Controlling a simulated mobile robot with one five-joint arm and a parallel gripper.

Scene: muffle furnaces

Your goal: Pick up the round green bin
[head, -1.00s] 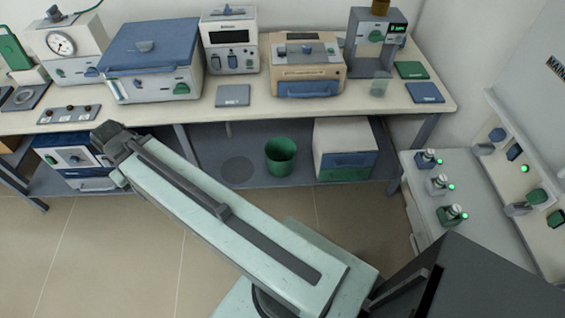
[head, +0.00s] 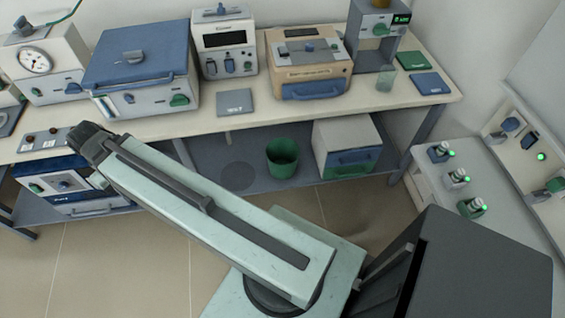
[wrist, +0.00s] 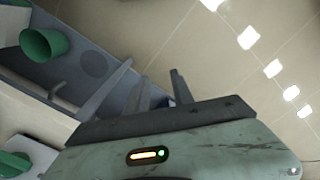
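The round green bin (head: 282,158) stands upright on the grey shelf under the bench, near a white and blue box. It is open at the top. In the wrist view the bin (wrist: 43,44) shows at the upper left, tilted by the camera angle. My arm reaches across the head view to the left, and its dark end (head: 88,142) is well left of the bin and apart from it.
The bench top (head: 300,112) above the bin carries several instruments. The white and blue box (head: 346,148) stands right of the bin on the shelf (head: 215,160). A blue-fronted unit (head: 70,185) stands to the left. The tiled floor (head: 130,270) in front is clear.

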